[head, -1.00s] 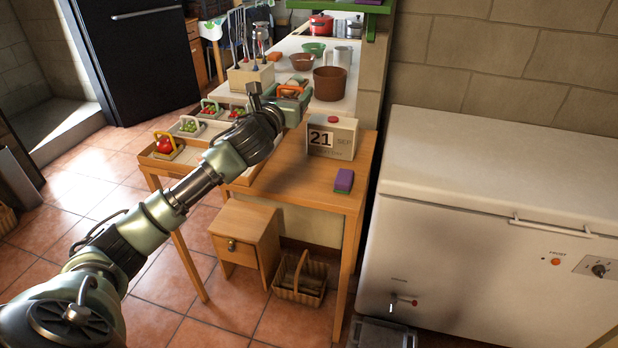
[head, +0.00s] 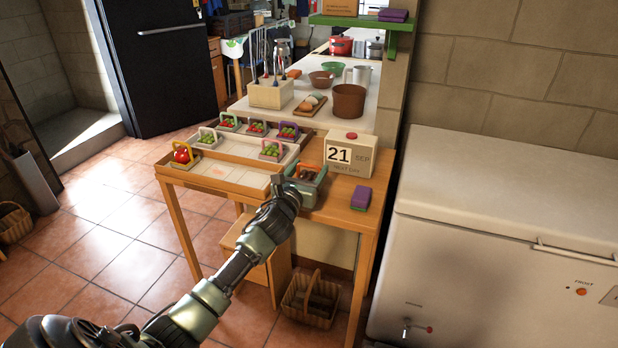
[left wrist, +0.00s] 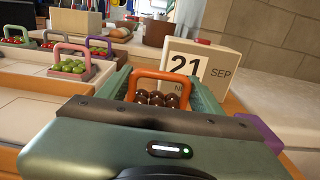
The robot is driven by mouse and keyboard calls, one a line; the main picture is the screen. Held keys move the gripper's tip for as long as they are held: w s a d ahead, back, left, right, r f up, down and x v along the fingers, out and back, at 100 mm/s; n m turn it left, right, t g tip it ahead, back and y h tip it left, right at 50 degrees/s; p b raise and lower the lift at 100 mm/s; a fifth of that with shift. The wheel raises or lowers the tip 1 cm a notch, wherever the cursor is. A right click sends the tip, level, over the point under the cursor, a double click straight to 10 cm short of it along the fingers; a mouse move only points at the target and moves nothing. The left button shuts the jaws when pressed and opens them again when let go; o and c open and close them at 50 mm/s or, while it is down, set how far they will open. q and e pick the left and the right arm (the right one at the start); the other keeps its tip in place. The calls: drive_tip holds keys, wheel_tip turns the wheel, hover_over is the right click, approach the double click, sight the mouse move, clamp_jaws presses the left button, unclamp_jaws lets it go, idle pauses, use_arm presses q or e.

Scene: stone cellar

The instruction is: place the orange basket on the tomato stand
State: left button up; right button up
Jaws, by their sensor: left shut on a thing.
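My left gripper (head: 303,182) is shut on the orange basket, whose orange handle (head: 303,168) shows between the fingers. In the left wrist view the orange basket (left wrist: 160,78) holds dark brown round things; the gripper (left wrist: 160,95) hides its lower part. It is at the right end of the wooden stepped stand (head: 222,178), in front of the calendar; I cannot tell whether it touches anything below. A yellow-handled basket with a red tomato (head: 183,153) sits at the stand's left end. I cannot tell which part is the tomato stand. My right gripper is not in view.
A block calendar (head: 348,155) and a purple sponge (head: 361,198) stand right of the gripper. A pink-handled basket (head: 270,149) and several other small baskets occupy the stand's rear rows. The front tray's middle is clear. A white freezer (head: 500,220) is at right.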

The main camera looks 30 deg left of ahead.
use_arm(q)
drive_tip(key=shift+f, duration=0.9)
drive_tip(key=shift+f, duration=0.15)
drive_tip(key=o, duration=1.4)
drive_tip(key=shift+r, duration=0.2)
drive_tip(key=shift+s+d+f, duration=0.1)
drive_tip(key=shift+s+f, duration=0.05)
drive_tip(key=shift+s, duration=0.1)
drive_tip(key=v, duration=1.1)
drive_tip(key=shift+s, duration=0.25)
